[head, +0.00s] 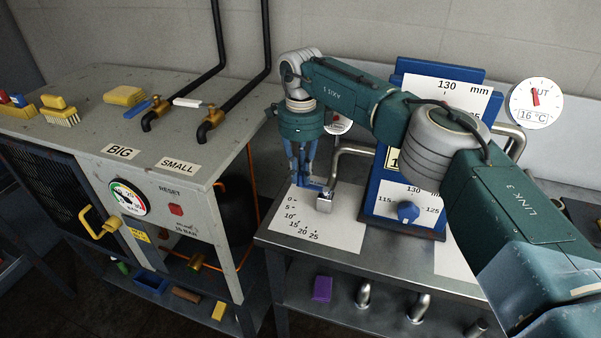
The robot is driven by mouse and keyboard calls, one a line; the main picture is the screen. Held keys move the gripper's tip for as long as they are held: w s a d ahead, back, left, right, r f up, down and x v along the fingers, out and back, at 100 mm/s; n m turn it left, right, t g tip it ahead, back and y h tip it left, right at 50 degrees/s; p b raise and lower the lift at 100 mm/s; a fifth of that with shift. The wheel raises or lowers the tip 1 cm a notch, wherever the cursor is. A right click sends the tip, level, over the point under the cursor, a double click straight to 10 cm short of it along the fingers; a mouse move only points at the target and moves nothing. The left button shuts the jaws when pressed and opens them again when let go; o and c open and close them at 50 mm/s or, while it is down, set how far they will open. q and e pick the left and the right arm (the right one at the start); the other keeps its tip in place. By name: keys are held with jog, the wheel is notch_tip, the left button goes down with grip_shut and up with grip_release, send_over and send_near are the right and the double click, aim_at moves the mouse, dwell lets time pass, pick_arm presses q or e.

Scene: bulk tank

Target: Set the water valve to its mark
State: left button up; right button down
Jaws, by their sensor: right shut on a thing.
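A small bright metal block (324,203), which looks like the water valve, sits at the corner of a white scale plate (343,232) marked 0 to 25. My right gripper (327,186) comes down from above with its blue fingers right at this block and is shut on its upper part, which the fingers mostly hide. I cannot read the valve's exact setting or make out its mark. A round dial (537,103) at the right reads 16 °C. My left gripper is not in view.
A blue stand (405,229) with a blue knob (407,211) and 115–130 mm scales stands just right of the valve. A bent metal pipe (352,150) rises behind it. At left, a grey cabinet (74,140) carries brushes, black pipes with brass valves (209,118) and a pressure gauge (128,197).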

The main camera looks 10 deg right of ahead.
jog(key=shift+w+r, duration=0.1)
jog(key=shift+r, duration=0.05)
jog(key=c, duration=1.7)
grip_release()
notch_tip(320, 180, up, 12)
jog(key=shift+f, duration=0.1)
